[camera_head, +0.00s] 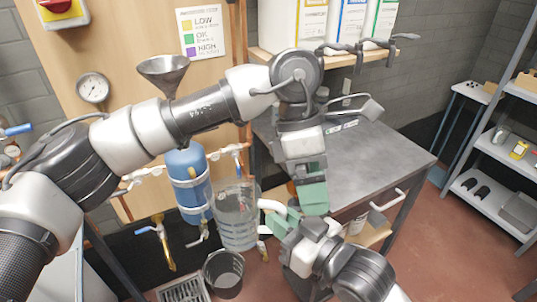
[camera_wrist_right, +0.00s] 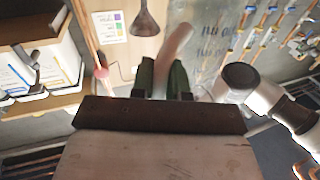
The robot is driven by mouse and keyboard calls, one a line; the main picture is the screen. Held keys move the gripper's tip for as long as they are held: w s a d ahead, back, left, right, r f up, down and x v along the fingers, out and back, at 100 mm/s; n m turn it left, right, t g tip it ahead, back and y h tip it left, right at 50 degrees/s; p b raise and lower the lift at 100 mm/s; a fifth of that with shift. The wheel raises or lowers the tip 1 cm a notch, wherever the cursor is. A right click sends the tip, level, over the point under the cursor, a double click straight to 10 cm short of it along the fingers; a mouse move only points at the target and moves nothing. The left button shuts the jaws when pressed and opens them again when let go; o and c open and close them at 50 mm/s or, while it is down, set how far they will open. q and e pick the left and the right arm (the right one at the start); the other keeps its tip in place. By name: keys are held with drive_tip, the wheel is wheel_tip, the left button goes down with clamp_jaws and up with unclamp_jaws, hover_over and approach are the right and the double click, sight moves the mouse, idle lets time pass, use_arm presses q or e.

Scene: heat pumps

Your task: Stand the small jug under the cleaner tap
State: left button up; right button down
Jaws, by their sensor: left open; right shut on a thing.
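A clear graduated jug (camera_head: 237,222) with a pale handle (camera_head: 271,206) hangs upright in the air in front of the board. My right gripper (camera_head: 281,219) has its green fingers shut on the handle; the handle (camera_wrist_right: 177,42) and these fingers (camera_wrist_right: 163,77) also show in the right wrist view. My left gripper (camera_head: 312,192) is open and empty, just right of the handle, above my right gripper. White canisters with yellow (camera_head: 311,22), blue (camera_head: 347,22) and green (camera_head: 382,20) labels stand on the shelf, with dark taps (camera_head: 345,48) in front. I cannot read which holds cleaner.
A grey bench (camera_head: 385,150) stands below the wooden shelf (camera_head: 262,52). A dark bucket (camera_head: 224,273) stands on the floor below the jug, beside a drain grate (camera_head: 184,290). A blue tank (camera_head: 186,185) and pipes are behind the jug. A funnel (camera_head: 163,70) hangs on the board.

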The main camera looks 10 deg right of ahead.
use_arm(q)
drive_tip(key=a+r+t+y, duration=0.1)
drive_tip(key=a+t+y, duration=0.1)
drive_tip(key=a+r+t+y, duration=0.1)
drive_tip(key=a+r+y, duration=0.1)
drive_tip(key=w+a+r+m+t+y, duration=0.1)
drive_tip(key=a+t+y, duration=0.1)
drive_tip(key=shift+a+r+t+y, duration=0.25)
drive_tip(key=shift+a+t+y, duration=0.05)
drive_tip(key=shift+a, duration=0.05)
drive_tip(key=shift+a+f, duration=0.15)
approach(242, 204)
drive_tip(key=s+a+f, duration=0.1)
drive_tip(key=a+f, duration=0.1)
drive_tip(key=f, duration=0.1)
drive_tip(key=s+a+f, duration=0.1)
drive_tip(key=f, duration=0.1)
drive_tip(key=shift+s+a+f, duration=0.1)
drive_tip(key=shift+s+a, duration=0.15)
drive_tip(key=shift+s, duration=0.1)
drive_tip(key=c, duration=0.7)
use_arm(e)
drive_tip(key=c, duration=1)
unclamp_jaws()
drive_tip(key=shift+c, duration=0.2)
